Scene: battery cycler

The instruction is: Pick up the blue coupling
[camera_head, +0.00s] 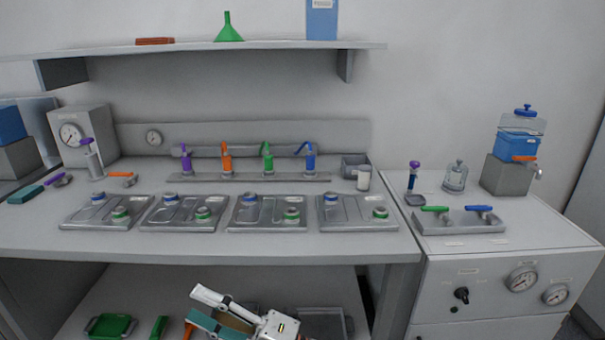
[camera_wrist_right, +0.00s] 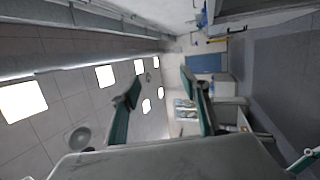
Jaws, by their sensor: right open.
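Several blue parts show in the head view, and I cannot tell for sure which is the coupling. A blue-handled piece (camera_head: 480,209) lies on a grey tray at the right, beside a green-handled one (camera_head: 435,209). A blue-topped upright piece (camera_head: 308,156) stands at the right end of a row at the back of the bench. My right gripper (camera_head: 200,309) is low, in front of the bench, far from these blue parts. In the right wrist view its two fingers (camera_wrist_right: 160,88) are spread with nothing between them. My left gripper is not in the head view.
Several grey plates (camera_head: 355,223) with blue-ringed and green-ringed fittings lie along the bench. A blue-lidded tank (camera_head: 517,146) stands on the right cabinet. An upper shelf (camera_head: 200,46) spans the back. The bench's front strip is clear. A green tray (camera_head: 110,326) lies below.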

